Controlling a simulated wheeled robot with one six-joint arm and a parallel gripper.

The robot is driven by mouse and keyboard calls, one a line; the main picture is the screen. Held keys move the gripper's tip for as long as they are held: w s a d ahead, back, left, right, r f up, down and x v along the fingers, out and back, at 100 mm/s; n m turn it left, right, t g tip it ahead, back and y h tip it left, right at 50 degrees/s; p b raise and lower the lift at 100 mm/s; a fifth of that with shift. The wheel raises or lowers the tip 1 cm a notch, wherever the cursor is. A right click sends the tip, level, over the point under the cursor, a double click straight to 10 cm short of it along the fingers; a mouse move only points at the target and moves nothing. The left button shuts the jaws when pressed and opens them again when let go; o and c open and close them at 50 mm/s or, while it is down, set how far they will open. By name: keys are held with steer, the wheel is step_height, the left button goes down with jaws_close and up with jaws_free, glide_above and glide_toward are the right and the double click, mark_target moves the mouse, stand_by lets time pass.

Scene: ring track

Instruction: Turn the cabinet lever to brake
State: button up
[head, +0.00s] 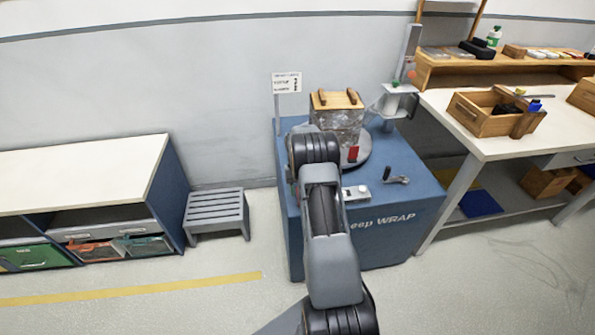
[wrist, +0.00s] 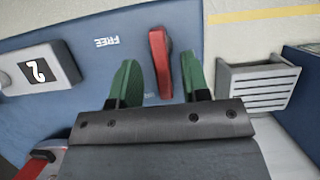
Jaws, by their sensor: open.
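The red lever (wrist: 159,62) is on the blue cabinet (head: 378,248), beside the white word FREE (wrist: 107,42) in the wrist view. No BRAKE word shows. My gripper (wrist: 160,80) is open, with one green finger on each side of the lever in the picture. Gaps show between the fingers and the lever; I cannot tell how deep the lever sits between them. In the head view my arm reaches over the cabinet and hides the lever and my gripper.
On the cabinet stand a wrapped load with a wooden top (head: 336,100), a crank (head: 396,179) and a small white box (head: 355,192), marked 2 in the wrist view. A grey step stool (head: 215,212) stands left. A workbench (head: 490,140) stands right. Floor in front is clear.

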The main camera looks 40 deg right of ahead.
steer(key=v, duration=1)
steer(key=shift+w+r+p, duration=0.2)
steer(key=shift+r+p, duration=0.1)
steer(key=shift+p, duration=0.05)
steer(key=shift+d, duration=0.1)
steer(key=x, duration=0.3)
steer(key=shift+s+a+f, duration=0.2)
steer(key=shift+a+f, duration=0.05)
steer(key=shift+f, duration=0.1)
steer(key=s+a+r+n+t+h+p, duration=0.1)
steer(key=s+a+r+p, duration=0.4)
steer(key=s+a+r, duration=0.6)
steer(key=s+a+r+n+t+p, duration=0.4)
steer(key=s+a+r, duration=0.7)
steer(key=r, duration=0.5)
steer(key=a+t+p, duration=0.1)
steer(key=a+t, duration=0.1)
steer(key=shift+t+h, duration=0.3)
steer(key=shift+h, duration=0.1)
